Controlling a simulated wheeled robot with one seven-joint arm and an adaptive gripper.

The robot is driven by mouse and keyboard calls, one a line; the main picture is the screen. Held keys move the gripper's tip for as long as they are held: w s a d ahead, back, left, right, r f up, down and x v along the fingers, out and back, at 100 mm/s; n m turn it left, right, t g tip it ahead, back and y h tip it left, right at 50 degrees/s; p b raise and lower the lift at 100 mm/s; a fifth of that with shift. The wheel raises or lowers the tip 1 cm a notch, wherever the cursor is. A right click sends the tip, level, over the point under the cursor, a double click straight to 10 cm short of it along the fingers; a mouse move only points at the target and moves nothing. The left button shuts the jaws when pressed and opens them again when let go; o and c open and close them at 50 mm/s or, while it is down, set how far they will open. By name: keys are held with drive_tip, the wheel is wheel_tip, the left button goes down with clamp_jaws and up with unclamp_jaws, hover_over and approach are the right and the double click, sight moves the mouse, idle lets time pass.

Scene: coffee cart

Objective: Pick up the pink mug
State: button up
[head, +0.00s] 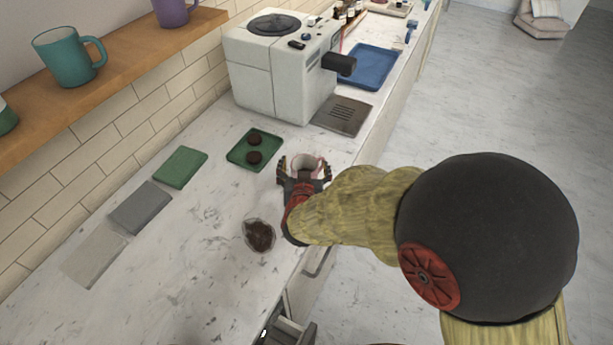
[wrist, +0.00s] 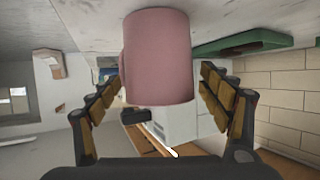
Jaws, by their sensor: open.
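The pink mug (wrist: 160,58) fills the middle of the wrist view, between my open fingers. In the head view the mug (head: 305,163) stands on the counter, partly hidden behind my gripper, with its pale inside and pink rim showing. My gripper (head: 303,171) is open, with one finger on each side of the mug. In the wrist view my gripper (wrist: 161,90) shows a gap between each finger and the mug, so it does not appear to be clamped.
A green tray (head: 236,158) with two dark round items lies left of the mug. A dark brown patch (head: 259,235) is on the counter nearer me. A white coffee machine (head: 275,70) stands behind. A blue tray (head: 371,68) lies beyond. The counter's right edge is close to the mug.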

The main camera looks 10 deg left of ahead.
drive_tip(key=shift+r, duration=0.1)
drive_tip(key=c, duration=1.5)
drive_tip(key=shift+r+p, duration=0.4)
drive_tip(key=shift+r, duration=0.1)
wheel_tip(320, 180, up, 3)
drive_tip(key=shift+f+p, duration=0.2)
drive_tip(key=shift+p, duration=0.55)
drive_tip(key=s+d+r+p, duration=0.4)
drive_tip(key=s+d+r, duration=0.4)
drive_tip(key=d, duration=0.3)
drive_tip(key=shift+d+r, duration=0.2)
drive_tip(key=shift+r, duration=0.6)
